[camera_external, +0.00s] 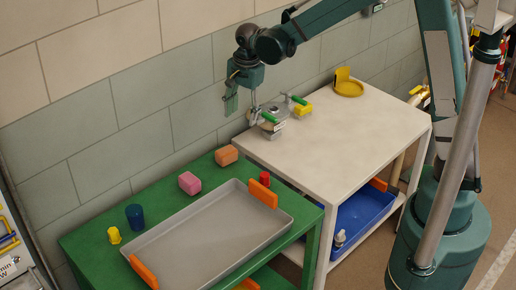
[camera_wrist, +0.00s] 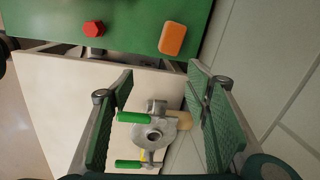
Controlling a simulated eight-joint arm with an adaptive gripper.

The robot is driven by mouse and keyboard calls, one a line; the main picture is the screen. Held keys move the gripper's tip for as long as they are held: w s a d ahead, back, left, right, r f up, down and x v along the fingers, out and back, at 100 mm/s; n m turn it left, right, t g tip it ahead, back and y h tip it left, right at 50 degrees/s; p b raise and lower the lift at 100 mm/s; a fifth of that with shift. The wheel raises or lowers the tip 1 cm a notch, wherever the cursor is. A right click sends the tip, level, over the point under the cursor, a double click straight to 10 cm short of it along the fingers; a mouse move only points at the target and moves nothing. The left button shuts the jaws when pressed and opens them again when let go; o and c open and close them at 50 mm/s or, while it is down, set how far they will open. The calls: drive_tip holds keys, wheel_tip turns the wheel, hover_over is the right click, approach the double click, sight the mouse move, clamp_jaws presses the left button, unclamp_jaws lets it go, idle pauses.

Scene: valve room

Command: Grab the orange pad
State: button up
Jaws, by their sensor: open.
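The orange pad (camera_external: 226,155) is a small rounded block lying on the green table (camera_external: 88,237) near its back right corner, close to the wall. In the wrist view the orange pad (camera_wrist: 172,39) shows beyond the fingertips, near the edge of the green table (camera_wrist: 140,22). My gripper (camera_external: 241,108) is open and empty. It hangs above the left end of the white table (camera_external: 350,135), apart from the pad. In the wrist view my gripper (camera_wrist: 160,75) has its two green-padded fingers spread wide, with a metal valve below between them.
The metal valve (camera_external: 273,122) with green handles stands on the white table. The green table also bears a pink block (camera_external: 189,183), blue cylinder (camera_external: 134,217), yellow piece (camera_external: 114,235), red piece (camera_external: 264,178) and grey tray (camera_external: 215,232). The wall (camera_external: 95,150) runs close behind.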

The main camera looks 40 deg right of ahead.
sight(227, 150)
drive_tip(key=w+a+f+m, duration=0.1)
drive_tip(key=f, duration=0.2)
drive_tip(key=w+a+f+m, duration=0.1)
drive_tip(key=f, duration=0.2)
drive_tip(key=w+a+f+m+g, duration=0.1)
drive_tip(key=w+a+f, duration=0.1)
drive_tip(key=f, duration=0.1)
drive_tip(key=shift+a, duration=0.1)
drive_tip(key=shift+f, duration=1.3)
drive_tip(key=shift+a+f+b, duration=0.15)
drive_tip(key=shift+f+b, duration=0.8)
drive_tip(key=shift+f, duration=1.65)
drive_tip(key=shift+c, duration=0.4)
drive_tip(key=c, duration=0.8)
